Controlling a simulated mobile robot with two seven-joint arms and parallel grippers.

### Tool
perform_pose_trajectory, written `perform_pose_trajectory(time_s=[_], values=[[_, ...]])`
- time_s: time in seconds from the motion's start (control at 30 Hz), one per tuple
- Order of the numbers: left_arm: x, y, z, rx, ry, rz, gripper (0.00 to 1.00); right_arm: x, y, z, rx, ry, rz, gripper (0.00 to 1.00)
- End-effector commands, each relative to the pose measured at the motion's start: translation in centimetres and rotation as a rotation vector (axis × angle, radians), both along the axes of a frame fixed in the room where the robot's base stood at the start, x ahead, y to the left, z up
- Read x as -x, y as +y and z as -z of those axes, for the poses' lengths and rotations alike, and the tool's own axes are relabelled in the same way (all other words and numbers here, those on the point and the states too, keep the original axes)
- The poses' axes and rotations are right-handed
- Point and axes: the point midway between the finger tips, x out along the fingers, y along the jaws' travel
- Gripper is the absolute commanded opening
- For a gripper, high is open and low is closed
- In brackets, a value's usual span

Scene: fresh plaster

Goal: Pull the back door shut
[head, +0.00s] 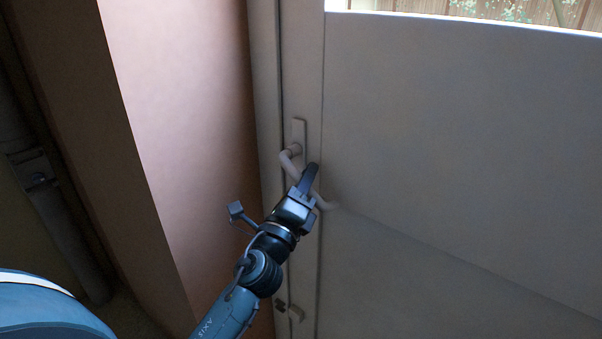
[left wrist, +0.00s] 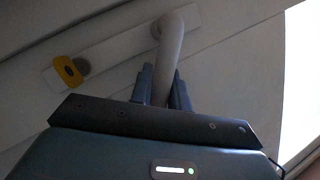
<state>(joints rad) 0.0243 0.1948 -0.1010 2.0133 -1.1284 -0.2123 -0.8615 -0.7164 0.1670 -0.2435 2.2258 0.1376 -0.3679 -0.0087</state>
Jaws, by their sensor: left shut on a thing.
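The back door (head: 450,120) is a pale panelled door that fills the right side of the head view. Its left edge lies close along the frame. A lever handle (head: 290,157) sits on a narrow plate near that edge and slopes down to the right. My left gripper (head: 310,178) is shut on the lever's middle. In the left wrist view the lever (left wrist: 172,50) runs down between the two fingers (left wrist: 161,85). A yellow piece (left wrist: 68,70) sits on the handle plate beside a round keyhole part. My right gripper is not in view.
A pinkish plaster wall (head: 185,110) stands left of the door frame. A dark pipe (head: 55,200) runs down at the far left. A small fitting (head: 296,313) is low on the door edge. A window at the top shows a fence (head: 540,12).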

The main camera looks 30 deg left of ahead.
Motion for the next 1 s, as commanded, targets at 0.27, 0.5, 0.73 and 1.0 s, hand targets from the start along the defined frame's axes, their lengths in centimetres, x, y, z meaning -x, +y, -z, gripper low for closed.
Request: perform_pose_trajectory(time_s=[0.27,0.5,0.73,1.0], values=[[0.50,-0.40,0.17,-0.002,0.003,-0.003,0.00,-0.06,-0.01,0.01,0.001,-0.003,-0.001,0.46],[0.47,-0.35,0.06,-0.002,0.000,-0.002,0.28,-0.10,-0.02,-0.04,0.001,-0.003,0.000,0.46],[0.39,-0.30,0.12,-0.001,0.003,-0.003,0.40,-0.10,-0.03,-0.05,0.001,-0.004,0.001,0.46],[0.62,-0.30,0.35,0.000,0.004,-0.004,0.40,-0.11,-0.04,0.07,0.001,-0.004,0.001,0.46]])
